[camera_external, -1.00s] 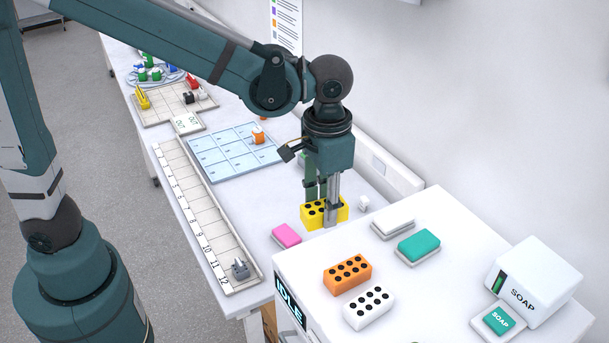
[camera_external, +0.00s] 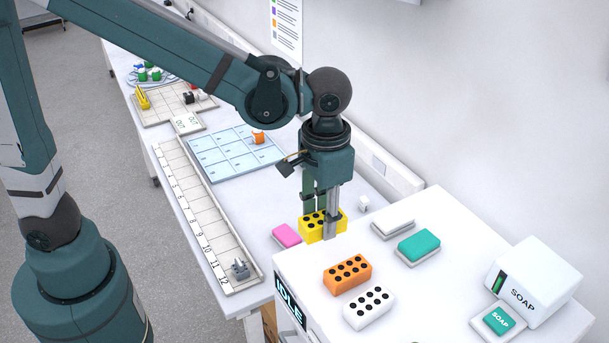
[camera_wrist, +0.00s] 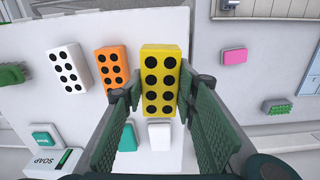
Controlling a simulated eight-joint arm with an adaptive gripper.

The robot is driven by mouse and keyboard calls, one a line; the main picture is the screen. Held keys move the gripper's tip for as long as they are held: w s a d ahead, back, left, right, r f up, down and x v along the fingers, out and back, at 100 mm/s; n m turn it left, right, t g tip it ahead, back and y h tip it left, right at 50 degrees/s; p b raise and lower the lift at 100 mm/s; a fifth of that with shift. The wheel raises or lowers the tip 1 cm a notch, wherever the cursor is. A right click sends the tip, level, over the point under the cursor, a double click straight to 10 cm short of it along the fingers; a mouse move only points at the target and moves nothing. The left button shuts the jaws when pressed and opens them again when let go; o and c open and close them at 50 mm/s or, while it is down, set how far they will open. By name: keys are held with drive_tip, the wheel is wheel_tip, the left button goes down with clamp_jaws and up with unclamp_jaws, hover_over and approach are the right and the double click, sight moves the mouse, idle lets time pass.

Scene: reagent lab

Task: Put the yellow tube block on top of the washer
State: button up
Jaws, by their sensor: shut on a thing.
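A yellow tube block (camera_external: 309,229) with black holes on top is held between the fingers of my gripper (camera_external: 322,215). In the wrist view the yellow block (camera_wrist: 160,80) sits between both fingers, over or near the edge of the washer top (camera_wrist: 70,108). The washer (camera_external: 425,282) is the white box with the IDLE panel at the front. The block is near its back left corner; whether it is touching the top I cannot tell. My fingers hide part of the block in the external view.
On the washer stand an orange block (camera_external: 347,275), a white block (camera_external: 369,308), a teal sponge (camera_external: 418,244), a white sponge (camera_external: 393,222) and a SOAP box (camera_external: 537,280). A pink sponge (camera_external: 286,235) lies on the bench beside it. The washer top's middle is clear.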

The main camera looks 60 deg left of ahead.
sight(321, 255)
drive_tip(key=shift+f, duration=1.8)
drive_tip(key=shift+f+p, duration=0.5)
drive_tip(key=shift+f, duration=1.55)
drive_tip(key=shift+f, duration=0.15)
drive_tip(key=o, duration=0.9)
drive_tip(key=shift+o, duration=0.2)
drive_tip(key=shift+r+b, duration=0.6)
drive_tip(key=shift+r, duration=5.55)
